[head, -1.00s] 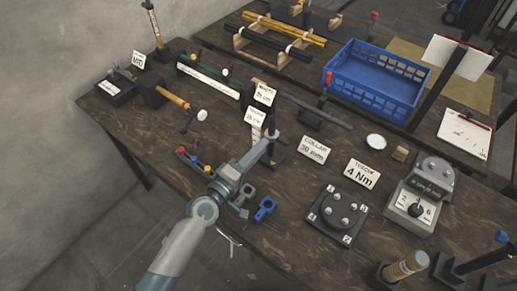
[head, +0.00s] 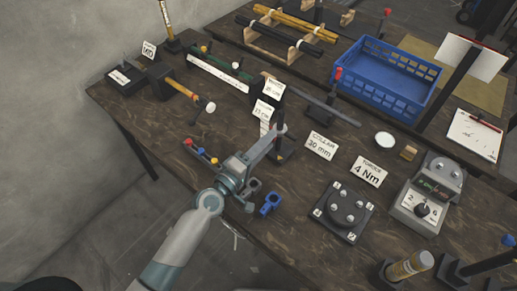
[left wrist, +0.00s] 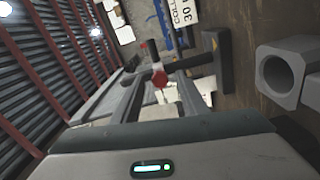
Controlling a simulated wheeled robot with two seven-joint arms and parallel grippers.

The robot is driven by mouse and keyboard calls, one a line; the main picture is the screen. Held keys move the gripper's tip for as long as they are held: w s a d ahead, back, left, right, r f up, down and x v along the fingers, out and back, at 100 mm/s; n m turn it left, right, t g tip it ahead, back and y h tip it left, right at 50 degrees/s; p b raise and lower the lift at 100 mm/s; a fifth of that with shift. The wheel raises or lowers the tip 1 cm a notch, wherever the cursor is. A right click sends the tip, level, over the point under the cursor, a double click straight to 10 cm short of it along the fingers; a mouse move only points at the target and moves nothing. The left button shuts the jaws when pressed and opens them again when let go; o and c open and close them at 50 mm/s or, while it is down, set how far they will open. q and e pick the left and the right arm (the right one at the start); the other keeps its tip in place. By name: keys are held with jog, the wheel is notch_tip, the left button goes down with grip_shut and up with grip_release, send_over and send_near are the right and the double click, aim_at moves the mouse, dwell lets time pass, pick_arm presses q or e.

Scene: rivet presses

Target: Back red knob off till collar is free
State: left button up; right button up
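My left gripper (head: 274,136) reaches over the bench to a dark upright post (head: 281,124) on a black base (head: 286,150). In the left wrist view its two fingers (left wrist: 158,90) look spread, with a red knob (left wrist: 158,77) showing between and beyond their tips. I see no finger closed on it. The post and base show as a dark T shape (left wrist: 218,62) to the right of the fingers. The collar around the post cannot be made out clearly. A card (head: 321,146) reads COLLAR 30 mm. My right gripper is not in view.
A blue clamp (head: 270,203) and a grey one (head: 252,188) lie by my left forearm. A strip with red, yellow and blue knobs (head: 201,153) is left of it. A torque card (head: 368,171), four-post plate (head: 344,211) and blue crate (head: 384,78) are to the right.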

pick_arm(q)
jog(key=shift+s, duration=0.1)
jog(key=b+v, duration=0.4)
jog(key=v, duration=1.3)
jog(key=shift+b, duration=0.35)
jog(key=shift+a, duration=0.15)
